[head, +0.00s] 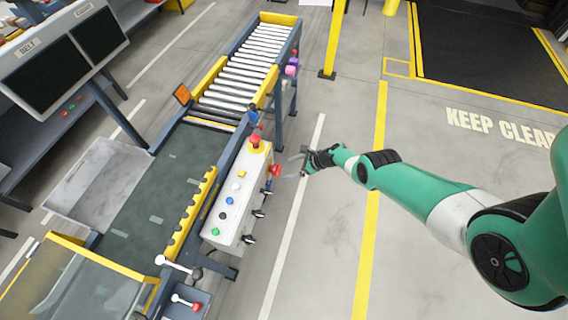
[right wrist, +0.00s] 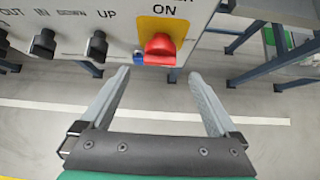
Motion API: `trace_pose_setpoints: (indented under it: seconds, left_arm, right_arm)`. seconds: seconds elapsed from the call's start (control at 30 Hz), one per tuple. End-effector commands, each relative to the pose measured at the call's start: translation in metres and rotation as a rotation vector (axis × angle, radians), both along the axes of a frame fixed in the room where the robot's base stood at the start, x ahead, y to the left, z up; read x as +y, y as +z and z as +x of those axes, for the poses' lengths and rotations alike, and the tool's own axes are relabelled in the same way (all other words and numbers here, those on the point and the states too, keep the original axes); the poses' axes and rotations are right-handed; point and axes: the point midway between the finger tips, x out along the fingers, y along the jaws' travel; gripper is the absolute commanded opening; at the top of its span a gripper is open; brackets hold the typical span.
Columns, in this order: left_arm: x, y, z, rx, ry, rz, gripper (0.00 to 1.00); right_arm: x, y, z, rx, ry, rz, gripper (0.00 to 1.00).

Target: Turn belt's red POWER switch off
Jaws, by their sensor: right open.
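The red POWER switch (right wrist: 160,47) sits on a yellow plate on the side face of the belt's control box, with the word ON above it in the right wrist view. In the head view the switch (head: 276,170) shows small at the box's right side. My right gripper (head: 291,165) is open and empty, just right of the switch. In the right wrist view its two fingers (right wrist: 160,75) point toward the switch, one to each side of it and apart from it. My left gripper is not in view.
The control box (head: 238,212) carries several coloured buttons and a red mushroom button (head: 256,141) on top. Black knobs (right wrist: 96,45) line the same side face, left of the switch. The conveyor (head: 150,200) runs behind the box. The floor right of it is clear.

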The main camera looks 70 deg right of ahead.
Motion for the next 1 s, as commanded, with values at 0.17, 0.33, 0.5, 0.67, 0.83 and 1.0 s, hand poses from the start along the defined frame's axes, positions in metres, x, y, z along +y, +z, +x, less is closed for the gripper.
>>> trace_pose_setpoints:
  seconds: [0.17,0.33,0.5,0.67,0.83,1.0]
  left_arm:
    - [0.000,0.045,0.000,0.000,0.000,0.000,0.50]
    - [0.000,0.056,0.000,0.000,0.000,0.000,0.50]
    - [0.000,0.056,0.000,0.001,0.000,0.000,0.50]
    - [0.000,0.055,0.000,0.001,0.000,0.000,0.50]
    - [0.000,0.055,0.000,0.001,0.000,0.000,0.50]
    - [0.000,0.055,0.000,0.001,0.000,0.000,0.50]
  right_arm:
    - [-0.004,0.034,-0.025,0.001,-0.003,0.001,0.95]
    - [-0.005,0.041,-0.038,0.001,-0.001,0.001,0.95]
    - [-0.005,0.040,-0.040,0.001,0.000,0.000,0.95]
    - [-0.005,0.039,-0.040,0.001,0.001,0.001,0.95]
    - [-0.005,0.039,-0.040,0.001,0.001,0.001,0.95]
    - [-0.006,0.041,-0.038,-0.001,0.006,-0.008,0.95]
